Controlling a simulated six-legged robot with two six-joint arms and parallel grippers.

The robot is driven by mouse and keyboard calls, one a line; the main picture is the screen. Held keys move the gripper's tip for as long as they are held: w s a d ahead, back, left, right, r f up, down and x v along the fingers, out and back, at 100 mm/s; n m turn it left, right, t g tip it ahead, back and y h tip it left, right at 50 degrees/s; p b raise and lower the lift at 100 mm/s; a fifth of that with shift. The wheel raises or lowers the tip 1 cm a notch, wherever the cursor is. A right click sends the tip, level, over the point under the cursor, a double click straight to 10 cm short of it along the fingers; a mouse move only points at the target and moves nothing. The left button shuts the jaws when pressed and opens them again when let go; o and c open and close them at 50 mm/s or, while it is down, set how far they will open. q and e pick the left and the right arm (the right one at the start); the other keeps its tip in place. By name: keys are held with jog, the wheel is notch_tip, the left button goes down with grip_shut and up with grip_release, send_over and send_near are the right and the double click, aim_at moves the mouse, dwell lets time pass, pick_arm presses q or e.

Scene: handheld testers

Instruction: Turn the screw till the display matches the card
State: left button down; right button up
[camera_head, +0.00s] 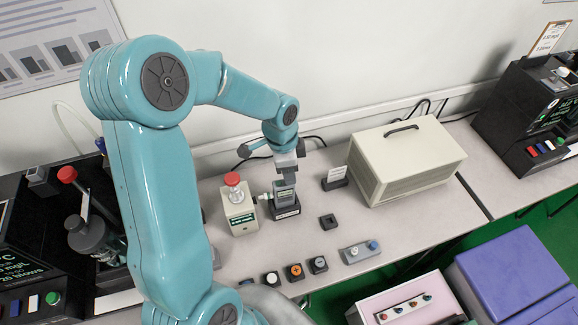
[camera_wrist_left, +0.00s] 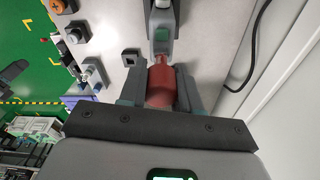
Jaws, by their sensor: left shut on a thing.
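A grey handheld tester (camera_head: 285,193) stands upright in a dark base on the bench, and its small green display shows in the left wrist view (camera_wrist_left: 161,34). My left gripper (camera_head: 287,160) is just above the tester, pointing down. In the left wrist view its fingers (camera_wrist_left: 160,92) are shut on a red handle (camera_wrist_left: 160,84), whose far end points at the tester. I cannot make out the screw or whether the handle's tip touches it. A small white card (camera_head: 337,173) stands in a black holder right of the tester; its writing is unreadable here. My right gripper is not in view.
A beige unit (camera_head: 240,212) with a red knob stands close left of the tester. A large beige case (camera_head: 408,160) stands to the right. Several small button blocks (camera_head: 295,271) and a grey two-knob block (camera_head: 360,252) lie along the front. Some bench between them is clear.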

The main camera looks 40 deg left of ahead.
pick_arm(q)
jog(key=shift+m, duration=0.5)
jog(key=c, duration=0.7)
grip_release()
jog(key=shift+r, duration=0.1)
notch_tip(320, 180, up, 7)
jog(key=p, duration=0.5)
